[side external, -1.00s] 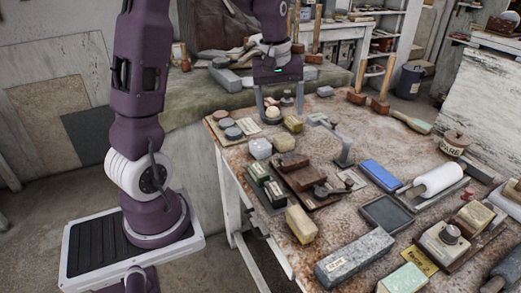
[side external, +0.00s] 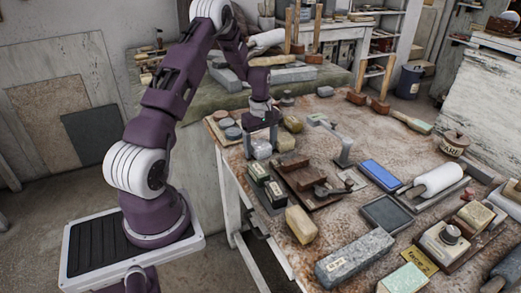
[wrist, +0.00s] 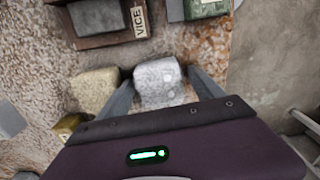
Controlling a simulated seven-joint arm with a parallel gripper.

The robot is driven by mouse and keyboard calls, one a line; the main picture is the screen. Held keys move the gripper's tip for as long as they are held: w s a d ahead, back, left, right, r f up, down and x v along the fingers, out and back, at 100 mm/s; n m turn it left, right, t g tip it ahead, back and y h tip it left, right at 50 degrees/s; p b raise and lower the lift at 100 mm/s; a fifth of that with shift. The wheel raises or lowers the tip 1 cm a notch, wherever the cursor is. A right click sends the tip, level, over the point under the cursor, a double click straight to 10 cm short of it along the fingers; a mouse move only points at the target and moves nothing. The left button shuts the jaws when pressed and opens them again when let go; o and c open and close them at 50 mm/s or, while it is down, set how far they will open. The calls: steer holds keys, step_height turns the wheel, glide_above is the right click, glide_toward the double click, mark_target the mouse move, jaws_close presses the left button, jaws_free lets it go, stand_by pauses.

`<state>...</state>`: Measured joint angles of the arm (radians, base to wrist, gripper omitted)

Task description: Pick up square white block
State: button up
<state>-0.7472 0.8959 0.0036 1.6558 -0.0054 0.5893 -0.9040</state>
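The square white block (wrist: 160,82) lies on the worktable between the two fingers of my gripper (wrist: 162,76) in the wrist view. In the side view the white block (side external: 262,150) shows below the gripper body, with my gripper (side external: 261,148) lowered around it and one finger on either side. The fingers look spread and sit close beside the block. A firm grip on it is not visible. The block appears to rest on the table.
A yellowish block (wrist: 95,90) lies just left of the left finger in the wrist view. Green boxes (side external: 267,186) and a brown vice (side external: 305,176) stand close by. Round discs (side external: 228,128) lie at the table's left corner. The table edge is near.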

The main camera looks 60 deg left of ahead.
mark_target(261, 144)
jaws_close()
step_height(261, 144, up, 9)
steer(key=shift+w+r, duration=0.1)
steer(key=shift+r, duration=0.05)
steer(key=w+d+r+m, duration=0.1)
steer(key=w+d+m, duration=0.1)
steer(key=d, duration=0.6)
steer(key=w+d+r+m, duration=0.1)
steer(key=w+d+m, duration=0.2)
steer(key=d, duration=0.6)
steer(key=shift+w+m, duration=0.3)
steer(key=shift+m, duration=0.2)
